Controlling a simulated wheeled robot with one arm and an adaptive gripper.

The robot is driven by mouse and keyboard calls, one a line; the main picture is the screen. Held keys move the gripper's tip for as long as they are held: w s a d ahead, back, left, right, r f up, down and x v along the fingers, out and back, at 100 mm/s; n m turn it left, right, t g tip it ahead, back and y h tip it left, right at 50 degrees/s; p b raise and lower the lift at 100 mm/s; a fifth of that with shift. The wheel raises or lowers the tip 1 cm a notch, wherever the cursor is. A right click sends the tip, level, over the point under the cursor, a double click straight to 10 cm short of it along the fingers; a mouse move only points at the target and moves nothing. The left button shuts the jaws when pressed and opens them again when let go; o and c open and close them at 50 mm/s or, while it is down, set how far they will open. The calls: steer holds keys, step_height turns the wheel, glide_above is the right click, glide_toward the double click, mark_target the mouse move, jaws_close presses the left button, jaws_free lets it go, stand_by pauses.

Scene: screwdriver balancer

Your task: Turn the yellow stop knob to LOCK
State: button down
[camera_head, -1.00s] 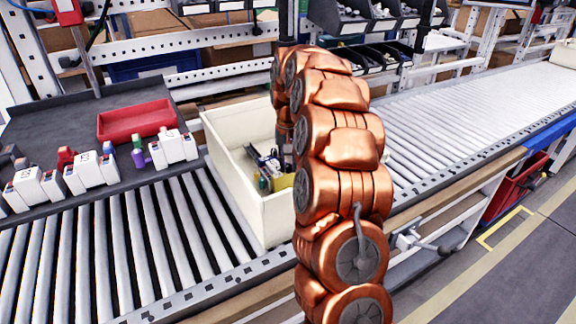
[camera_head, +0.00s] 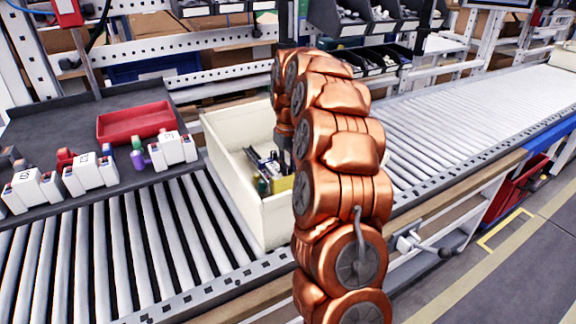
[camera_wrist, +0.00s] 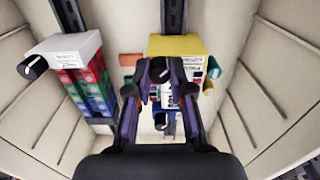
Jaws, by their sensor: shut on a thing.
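A yellow-topped unit (camera_wrist: 190,44) with a white printed label hangs or stands inside a cream bin in the wrist view. Its yellow part also shows in the head view (camera_head: 283,185). A black knob with a white mark (camera_wrist: 159,74) sits at its front. My gripper (camera_wrist: 160,67) is around this knob, a fingertip on each side, shut on it. The printed words are too small to read, so the knob's setting cannot be told. In the head view my copper arm hides much of the bin's right side.
The cream bin's (camera_head: 240,185) walls stand close on both sides. A white unit (camera_wrist: 70,48) with a black knob (camera_wrist: 33,67) and coloured blocks is at the left. A red tray (camera_head: 135,121) and several white devices (camera_head: 90,173) lie left of the bin.

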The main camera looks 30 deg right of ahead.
steer(key=c, duration=1)
jaws_free()
steer(key=shift+r, duration=0.15)
step_height(320, 180, up, 12)
steer(key=shift+f, duration=0.15)
stand_by(0.4)
